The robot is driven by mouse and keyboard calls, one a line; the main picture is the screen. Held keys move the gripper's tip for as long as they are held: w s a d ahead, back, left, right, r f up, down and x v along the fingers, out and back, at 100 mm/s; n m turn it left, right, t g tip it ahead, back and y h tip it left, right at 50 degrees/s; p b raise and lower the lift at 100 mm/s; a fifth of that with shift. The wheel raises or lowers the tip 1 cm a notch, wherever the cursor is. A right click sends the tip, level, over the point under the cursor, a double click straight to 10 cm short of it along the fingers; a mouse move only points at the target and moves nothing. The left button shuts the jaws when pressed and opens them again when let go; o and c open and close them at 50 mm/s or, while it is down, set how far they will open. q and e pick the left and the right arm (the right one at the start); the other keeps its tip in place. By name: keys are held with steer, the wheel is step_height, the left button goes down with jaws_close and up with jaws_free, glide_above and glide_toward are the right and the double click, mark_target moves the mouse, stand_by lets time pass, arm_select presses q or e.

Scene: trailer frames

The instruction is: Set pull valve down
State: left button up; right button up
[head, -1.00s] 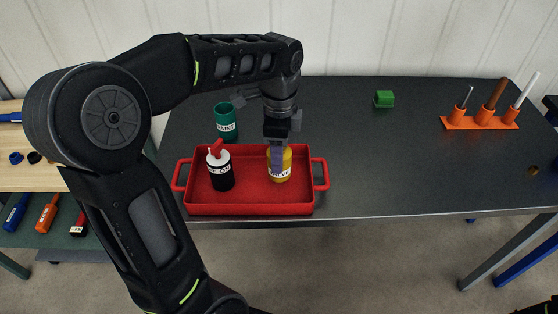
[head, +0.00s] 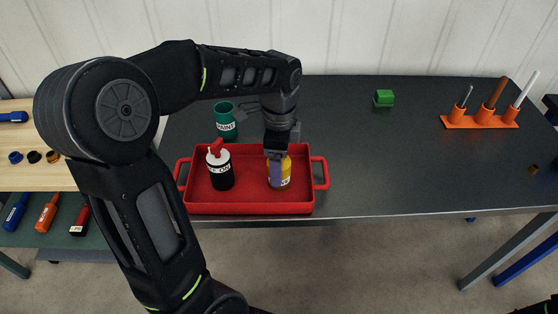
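The pull valve appears to be the yellow cylinder (head: 286,172) with a white label, only partly readable. It is upright at the right side of the red tray (head: 250,207), low against the tray floor; I cannot tell whether it touches. My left gripper (head: 275,172) comes down from above, its finger in front of the cylinder, and appears shut on it. The far finger is hidden. A black and white bottle with a red top (head: 219,170) stands upright in the tray's left half. My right gripper is not in view.
A green cup labelled PAINT (head: 225,122) stands behind the tray. A green block (head: 384,98) and an orange holder with upright tools (head: 480,122) are farther right on the dark table (head: 400,160).

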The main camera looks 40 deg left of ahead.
arm_select(q)
step_height(320, 180, up, 12)
steer(key=shift+f+p, duration=0.25)
steer(key=shift+p, duration=0.25)
steer(key=shift+r, duration=0.45)
